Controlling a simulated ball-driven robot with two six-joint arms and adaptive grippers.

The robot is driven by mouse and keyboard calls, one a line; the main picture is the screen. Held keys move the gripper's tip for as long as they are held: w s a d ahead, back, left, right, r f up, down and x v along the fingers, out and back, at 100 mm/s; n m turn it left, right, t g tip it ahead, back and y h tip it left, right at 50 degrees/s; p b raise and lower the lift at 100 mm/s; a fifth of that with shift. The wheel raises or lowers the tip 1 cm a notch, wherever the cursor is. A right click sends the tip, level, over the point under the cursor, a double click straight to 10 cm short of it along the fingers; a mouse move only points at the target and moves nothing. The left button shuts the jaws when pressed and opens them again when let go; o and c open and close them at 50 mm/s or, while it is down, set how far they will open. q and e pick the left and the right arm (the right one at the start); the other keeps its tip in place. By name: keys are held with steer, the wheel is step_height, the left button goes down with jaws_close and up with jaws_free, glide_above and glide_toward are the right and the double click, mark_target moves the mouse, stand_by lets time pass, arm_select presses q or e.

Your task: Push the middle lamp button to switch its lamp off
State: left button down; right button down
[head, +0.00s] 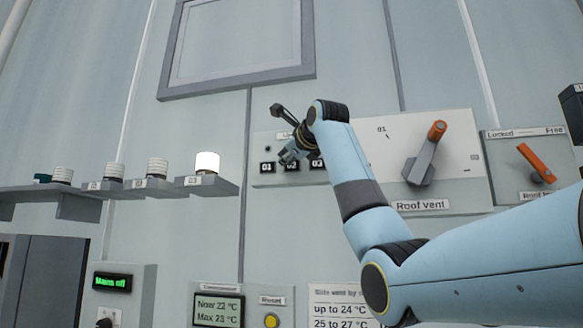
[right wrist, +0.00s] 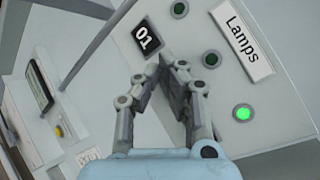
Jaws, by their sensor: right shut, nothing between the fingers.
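The Lamps panel (head: 258,140) is on the wall at centre; its name plate (right wrist: 243,39) shows in the right wrist view. Its middle button (right wrist: 211,58) is dark. One end button (right wrist: 180,9) is also dark and the other (right wrist: 243,112) glows green. My right gripper (right wrist: 174,64) is shut and empty, its fingertips just beside the middle button in that view; contact cannot be told. In the head view my right gripper (head: 287,157) hides part of the panel. On the shelf, lamp 03 (head: 207,162) is lit white; its neighbour (head: 157,167) is unlit. My left gripper is out of view.
The roof vent panel with its orange-tipped lever (head: 423,160) is right of the lamp panel, and another orange handle (head: 534,161) is farther right. A display with a yellow reset button (head: 271,321) is below. The shelf (head: 215,187) juts out at left.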

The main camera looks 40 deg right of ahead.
steer(key=s+a+b, duration=0.2)
steer(key=s+a, duration=0.2)
steer(key=shift+a+b, duration=0.25)
steer(key=shift+b, duration=0.05)
stand_by(0.5)
